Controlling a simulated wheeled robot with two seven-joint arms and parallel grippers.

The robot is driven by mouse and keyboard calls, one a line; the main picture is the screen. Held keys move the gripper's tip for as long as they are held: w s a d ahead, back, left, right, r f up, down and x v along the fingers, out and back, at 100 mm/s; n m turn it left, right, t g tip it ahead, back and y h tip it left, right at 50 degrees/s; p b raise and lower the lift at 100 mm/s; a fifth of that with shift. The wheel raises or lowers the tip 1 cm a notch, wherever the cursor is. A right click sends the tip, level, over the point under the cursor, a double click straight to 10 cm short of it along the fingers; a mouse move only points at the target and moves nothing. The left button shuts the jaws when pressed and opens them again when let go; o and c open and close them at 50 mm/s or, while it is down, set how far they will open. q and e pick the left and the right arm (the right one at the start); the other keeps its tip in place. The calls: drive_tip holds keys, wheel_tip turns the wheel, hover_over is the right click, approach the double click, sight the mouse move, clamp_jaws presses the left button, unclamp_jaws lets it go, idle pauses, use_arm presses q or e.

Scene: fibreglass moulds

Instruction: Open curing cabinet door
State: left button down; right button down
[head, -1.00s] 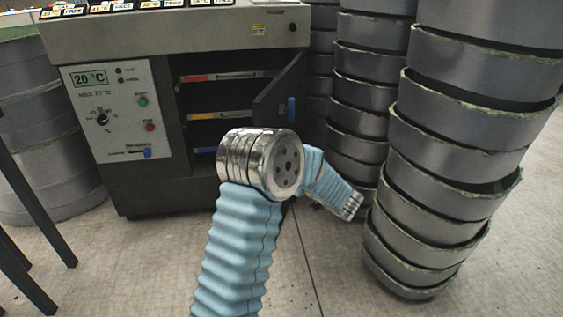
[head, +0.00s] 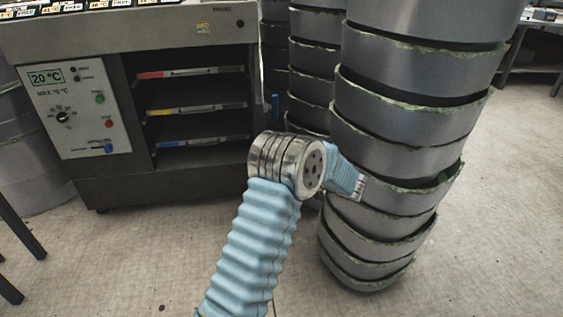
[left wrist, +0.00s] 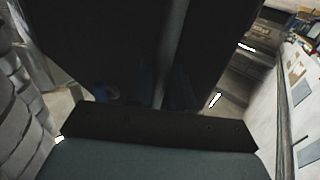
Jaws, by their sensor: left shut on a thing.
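The curing cabinet (head: 120,185) stands at the left of the head view, its front open on several shelves. Its dark door stands swung out at the opening's right side, seen nearly edge-on, with a blue handle (head: 275,104) on it. My left arm reaches toward that side, and its gripper is hidden in the head view. In the left wrist view my left gripper (left wrist: 162,92) is shut at the dark door (left wrist: 90,40), on what appears to be the handle; the grip itself is very dark. My right gripper is in neither view.
Tall stacks of grey ring moulds (head: 400,140) stand right of the cabinet, close behind my left forearm. A control panel (head: 75,110) is on the cabinet's left front. Dark legs (head: 15,215) stand at the left edge. Floor at the lower right (head: 490,230) is clear.

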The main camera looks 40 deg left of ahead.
use_arm(q)
drive_tip(key=shift+a+r, duration=0.1)
drive_tip(key=shift+a, duration=0.05)
drive_tip(key=c, duration=1.2)
unclamp_jaws()
drive_tip(key=d, duration=0.4)
drive_tip(key=w+d, duration=0.1)
drive_tip(key=d, duration=0.4)
drive_tip(key=w+d+b, duration=0.1)
drive_tip(key=d, duration=0.3)
drive_tip(key=shift+w+d, duration=0.15)
drive_tip(key=shift+d, duration=0.15)
drive_tip(key=shift+c, duration=0.2)
